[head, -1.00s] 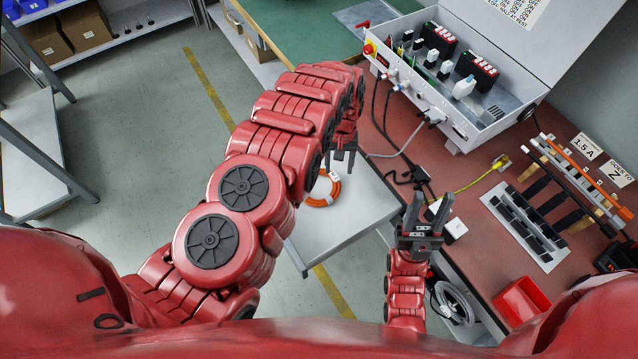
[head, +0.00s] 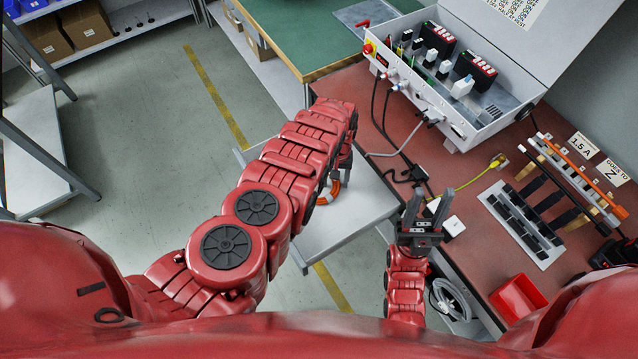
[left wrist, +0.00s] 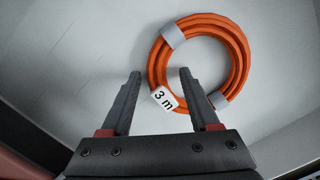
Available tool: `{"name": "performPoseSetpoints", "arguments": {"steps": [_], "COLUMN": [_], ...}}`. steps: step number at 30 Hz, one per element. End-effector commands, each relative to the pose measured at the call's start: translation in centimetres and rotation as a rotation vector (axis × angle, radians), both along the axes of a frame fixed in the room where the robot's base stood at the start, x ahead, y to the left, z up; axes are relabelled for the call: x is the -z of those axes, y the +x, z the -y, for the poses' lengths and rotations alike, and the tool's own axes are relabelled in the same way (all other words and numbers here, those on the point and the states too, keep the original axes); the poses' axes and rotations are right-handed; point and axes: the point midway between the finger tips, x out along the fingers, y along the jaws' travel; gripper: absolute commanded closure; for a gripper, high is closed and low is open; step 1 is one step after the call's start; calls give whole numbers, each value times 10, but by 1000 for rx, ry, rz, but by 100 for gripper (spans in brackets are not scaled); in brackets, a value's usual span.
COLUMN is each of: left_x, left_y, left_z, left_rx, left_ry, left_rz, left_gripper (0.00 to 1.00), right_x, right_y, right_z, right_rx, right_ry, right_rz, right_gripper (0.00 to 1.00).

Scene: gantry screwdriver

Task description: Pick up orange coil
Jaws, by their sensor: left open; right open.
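The orange coil (head: 330,192) lies on a light grey shelf or drawer surface (head: 350,220), partly hidden by my left arm in the head view. In the left wrist view the coil (left wrist: 240,62) is a ring with grey bands and a white "3 m" tag (left wrist: 164,98). My left gripper (left wrist: 160,75) is open and empty; the near left edge of the coil shows between its fingertips, and most of the ring lies to the right. In the head view my left gripper (head: 338,178) is mostly hidden by its arm. My right gripper (head: 427,208) is open and empty, pointing up.
A red-brown bench (head: 465,200) stands at the right with a grey equipment box (head: 455,85), cables, a white socket block (head: 453,226), a black slotted rack (head: 523,225) and a red bin (head: 517,300). A green-topped table (head: 310,35) is behind. Grey floor lies open at left.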

Motion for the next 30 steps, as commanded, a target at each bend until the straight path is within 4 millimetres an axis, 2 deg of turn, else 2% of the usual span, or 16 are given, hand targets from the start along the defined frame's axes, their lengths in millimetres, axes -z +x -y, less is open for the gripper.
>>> {"name": "performPoseSetpoints", "arguments": {"steps": [2,3,13,30], "left_x": [0,0,0,-2], "left_y": [0,0,-1,-1], "left_z": [0,0,0,0], "left_rx": [0,0,0,0], "left_ry": [0,0,0,1], "left_rz": [0,-1,-1,-3], "left_gripper": [38,42,100,100], "right_x": [0,0,0,0], "right_y": [0,0,0,0], "right_z": [0,0,0,0], "right_rx": [0,0,0,0], "right_ry": [0,0,0,0], "right_rz": [0,0,0,0], "right_gripper": [55,55,55,55]}}
